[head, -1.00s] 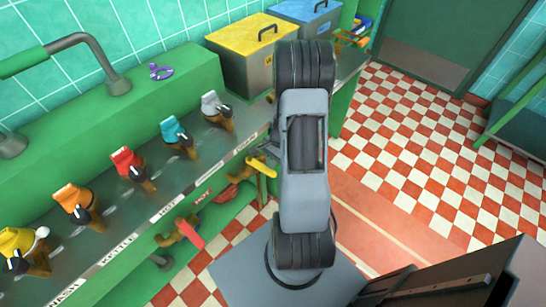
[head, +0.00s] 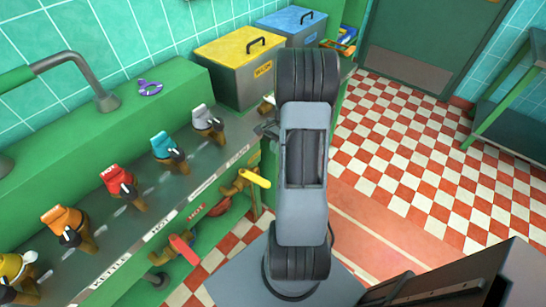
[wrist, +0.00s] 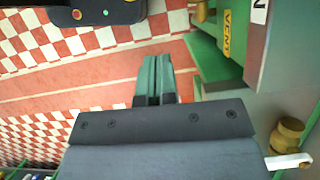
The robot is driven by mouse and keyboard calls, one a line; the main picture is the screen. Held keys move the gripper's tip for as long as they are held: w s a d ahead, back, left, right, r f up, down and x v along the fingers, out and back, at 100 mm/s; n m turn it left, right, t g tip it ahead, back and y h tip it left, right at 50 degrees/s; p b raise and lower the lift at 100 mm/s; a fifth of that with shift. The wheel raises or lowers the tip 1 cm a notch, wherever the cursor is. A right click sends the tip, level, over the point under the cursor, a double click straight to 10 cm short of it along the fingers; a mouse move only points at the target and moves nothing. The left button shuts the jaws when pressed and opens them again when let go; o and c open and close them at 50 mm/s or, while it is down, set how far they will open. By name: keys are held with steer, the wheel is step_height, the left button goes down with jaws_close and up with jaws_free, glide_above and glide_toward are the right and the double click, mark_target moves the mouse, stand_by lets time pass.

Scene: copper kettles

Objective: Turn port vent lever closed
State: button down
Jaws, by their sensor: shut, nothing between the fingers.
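My gripper (wrist: 156,75) is shut and empty in the wrist view, its two green-grey fingers together over the floor. In the head view it is mostly hidden behind my arm, with a dark part (head: 267,130) showing at the counter edge. A yellow "VENT" label (wrist: 228,30) is on a green upright to the right of the fingers. A brass fitting with a white handle (wrist: 290,161) is at the lower right, apart from the fingers. Below the counter edge are a yellow lever (head: 255,178) and a red lever (head: 184,249). I cannot tell which is the port vent lever.
Several coloured taps, including a teal one (head: 166,146) and a red one (head: 118,180), line the counter. A yellow-lidded bin (head: 240,70) and a blue-lidded bin (head: 291,25) stand at the back. The checkered floor (head: 400,160) to the right is open.

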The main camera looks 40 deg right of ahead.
mark_target(263, 180)
steer(key=s+a+f+n+b, duration=0.1)
steer(key=a+f+n+b, duration=0.1)
steer(key=a+f, duration=0.3)
step_height(263, 180, down, 3)
steer(key=shift+s+a+f+g+b, duration=0.15)
steer(key=shift+a+g+b, duration=0.2)
steer(key=shift+b, duration=0.4)
stand_by(0.4)
steer(key=shift+s+a+m, duration=0.3)
steer(key=shift+a+m, duration=0.2)
steer(key=shift+s+a+m, duration=0.25)
steer(key=shift+a+m, duration=0.2)
steer(key=shift+m, duration=0.05)
